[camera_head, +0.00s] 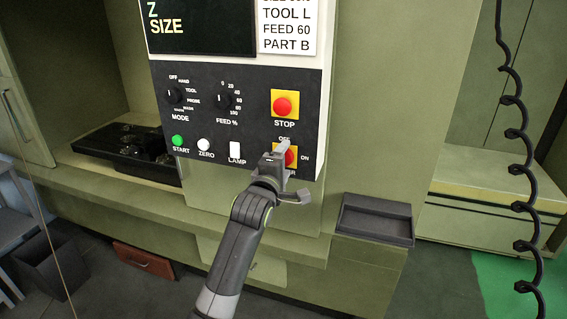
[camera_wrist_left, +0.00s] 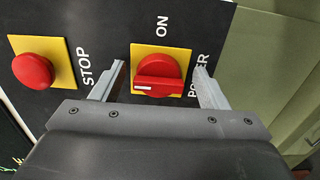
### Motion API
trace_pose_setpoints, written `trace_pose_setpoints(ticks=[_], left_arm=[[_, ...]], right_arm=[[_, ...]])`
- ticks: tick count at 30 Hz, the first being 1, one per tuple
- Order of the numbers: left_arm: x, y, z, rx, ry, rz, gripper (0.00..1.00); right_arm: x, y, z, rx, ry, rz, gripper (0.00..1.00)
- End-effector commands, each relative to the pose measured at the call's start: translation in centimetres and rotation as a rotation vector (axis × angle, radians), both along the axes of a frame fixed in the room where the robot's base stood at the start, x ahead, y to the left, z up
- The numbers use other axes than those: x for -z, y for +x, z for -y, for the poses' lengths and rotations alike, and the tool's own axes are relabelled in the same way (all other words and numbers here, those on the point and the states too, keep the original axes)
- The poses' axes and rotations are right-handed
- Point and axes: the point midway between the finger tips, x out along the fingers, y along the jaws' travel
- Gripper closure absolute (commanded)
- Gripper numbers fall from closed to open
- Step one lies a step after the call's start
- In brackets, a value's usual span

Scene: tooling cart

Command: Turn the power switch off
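The power switch (camera_head: 291,157) is a red rotary knob on a yellow plate, low on the black control panel and partly covered by my left gripper. In the left wrist view the knob (camera_wrist_left: 158,77) shows clearly. Its white mark sits at the left end of its bar, toward the STOP side and pointing away from ON. The OFF label (camera_head: 285,138) is above the switch in the head view. My left gripper (camera_head: 292,170) is open, one finger on each side of the knob with gaps. I cannot tell how deep the fingertips reach. My right gripper is not in view.
The STOP button (camera_head: 284,106) is right above the switch. A dark tray (camera_head: 376,222) is below right. A coiled cable (camera_head: 522,205) hangs at far right.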

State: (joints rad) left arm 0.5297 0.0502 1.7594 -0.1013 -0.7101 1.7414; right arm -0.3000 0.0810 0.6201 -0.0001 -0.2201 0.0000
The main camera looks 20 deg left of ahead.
Motion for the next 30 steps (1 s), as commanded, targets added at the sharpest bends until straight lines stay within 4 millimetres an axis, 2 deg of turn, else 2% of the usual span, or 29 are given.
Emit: trace_pose_setpoints(ticks=[7,11,20,30], left_arm=[[0.0,-0.2,0.0,0.0,0.001,0.0,0.32],[0.1,-1.1,0.0,0.0,0.001,0.002,0.32],[0.3,-5.6,-0.2,0.0,0.0,0.002,0.32],[0.3,-11.5,-0.4,0.0,-0.001,0.002,0.32]], right_arm=[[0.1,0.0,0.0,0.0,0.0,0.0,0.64],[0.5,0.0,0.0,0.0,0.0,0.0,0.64],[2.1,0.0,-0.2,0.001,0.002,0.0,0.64],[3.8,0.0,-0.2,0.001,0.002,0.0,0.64]])
